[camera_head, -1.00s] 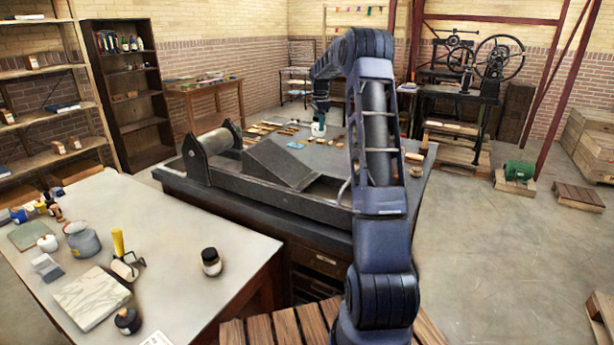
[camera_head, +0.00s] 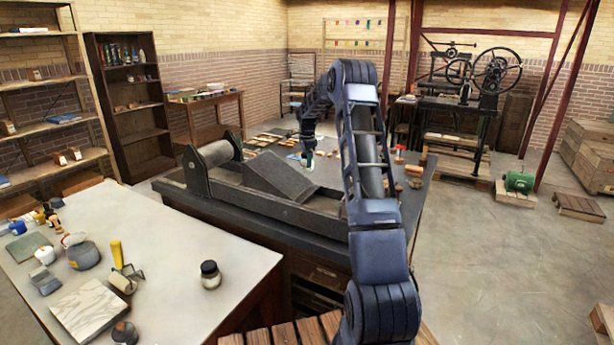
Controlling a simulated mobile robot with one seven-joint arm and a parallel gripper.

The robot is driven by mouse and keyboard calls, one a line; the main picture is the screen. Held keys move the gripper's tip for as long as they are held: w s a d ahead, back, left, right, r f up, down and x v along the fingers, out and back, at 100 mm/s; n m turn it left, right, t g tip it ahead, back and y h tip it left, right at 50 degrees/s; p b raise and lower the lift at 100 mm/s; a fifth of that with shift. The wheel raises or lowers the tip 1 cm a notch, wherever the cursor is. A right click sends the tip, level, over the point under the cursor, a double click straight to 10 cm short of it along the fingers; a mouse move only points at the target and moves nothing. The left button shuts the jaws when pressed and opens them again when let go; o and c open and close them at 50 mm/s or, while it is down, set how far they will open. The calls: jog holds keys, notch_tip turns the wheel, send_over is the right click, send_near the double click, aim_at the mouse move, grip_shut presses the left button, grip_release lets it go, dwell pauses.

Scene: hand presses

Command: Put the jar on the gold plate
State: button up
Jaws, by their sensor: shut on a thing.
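My gripper (camera_head: 307,158) is at the far end of my arm, low over the dark bench. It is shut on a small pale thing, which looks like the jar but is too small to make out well. I cannot tell whether it touches the bench top. I cannot pick out a gold plate; several small flat tan pieces lie on the bench left of my gripper, and my arm hides part of the bench to the right.
The dark bench (camera_head: 318,232) carries a press bed with a roller (camera_head: 217,153). Small items stand right of my arm. The pale table (camera_head: 180,245) at the left holds a dark-lidded jar (camera_head: 210,275), a yellow-handled tool (camera_head: 118,256) and a slab (camera_head: 92,308).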

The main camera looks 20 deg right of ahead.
jog(key=shift+f, duration=3.85)
jog(key=shift+f, duration=0.15)
jog(key=o, duration=1.1)
